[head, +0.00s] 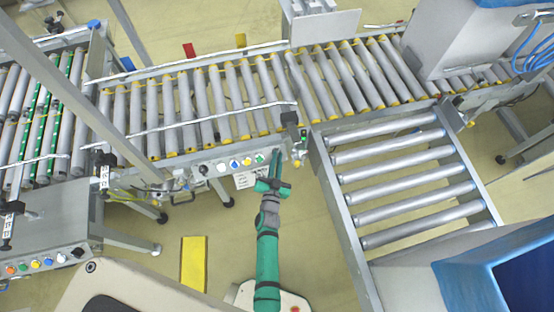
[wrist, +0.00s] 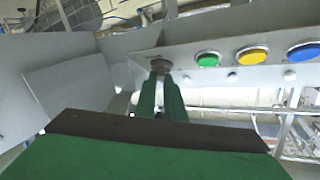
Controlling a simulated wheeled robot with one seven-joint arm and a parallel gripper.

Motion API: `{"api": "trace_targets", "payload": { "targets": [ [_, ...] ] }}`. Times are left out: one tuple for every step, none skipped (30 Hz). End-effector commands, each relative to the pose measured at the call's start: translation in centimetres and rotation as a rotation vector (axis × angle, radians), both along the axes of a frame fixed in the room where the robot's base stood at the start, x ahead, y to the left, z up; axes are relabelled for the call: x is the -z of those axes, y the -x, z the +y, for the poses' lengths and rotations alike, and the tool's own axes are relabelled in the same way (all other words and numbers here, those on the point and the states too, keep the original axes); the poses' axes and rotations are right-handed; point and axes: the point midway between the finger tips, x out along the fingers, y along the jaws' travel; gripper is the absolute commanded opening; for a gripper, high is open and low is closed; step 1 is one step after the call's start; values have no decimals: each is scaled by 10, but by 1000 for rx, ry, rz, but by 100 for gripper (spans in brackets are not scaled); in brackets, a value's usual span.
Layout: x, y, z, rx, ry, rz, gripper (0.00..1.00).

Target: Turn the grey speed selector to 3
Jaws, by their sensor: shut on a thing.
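The grey speed selector (wrist: 161,65) is a small dark grey round knob at the left end of the button row in the wrist view. My gripper (wrist: 161,78) has its two green fingers close together, with their tips at the knob, shut on it. In the head view my gripper (head: 274,155) reaches the right end of the conveyor's front control panel (head: 231,175), and its fingers hide the selector there. No scale numbers or pointer on the selector can be read.
Beside the selector sit a green button (wrist: 208,59), a yellow button (wrist: 252,56) and a blue button (wrist: 303,51). A roller conveyor (head: 190,105) runs behind the panel, and another roller section (head: 405,185) stands right of my arm. A second button panel (head: 45,262) is at lower left.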

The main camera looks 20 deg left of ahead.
Motion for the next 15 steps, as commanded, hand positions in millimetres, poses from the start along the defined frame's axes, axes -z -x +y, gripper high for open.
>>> {"api": "trace_targets", "payload": {
  "targets": [
    [2, 1, -1, 15, -9, 10, 0],
    [2, 2, 0, 21, -14, 13, 0],
    [2, 2, 0, 30, -22, 18, 0],
    [1, 1, 0, 38, -26, 22, 0],
    [1, 1, 0, 45, -32, 25, 0],
    [1, 1, 1, 54, -38, 30, 0],
    [1, 1, 1, 61, -44, 33, 0],
    [1, 1, 1, 68, -49, 37, 0],
    [1, 1, 1, 77, -57, 41, 0],
    [1, 1, 1, 85, -61, 45, 0],
    [1, 1, 2, 91, -67, 49, 0],
    [1, 1, 2, 99, -72, 53, 0],
    [1, 1, 2, 107, -78, 57, 0],
    [1, 1, 2, 113, -82, 60, 0],
    [1, 1, 3, 122, -90, 66, 0]
  ]
}}
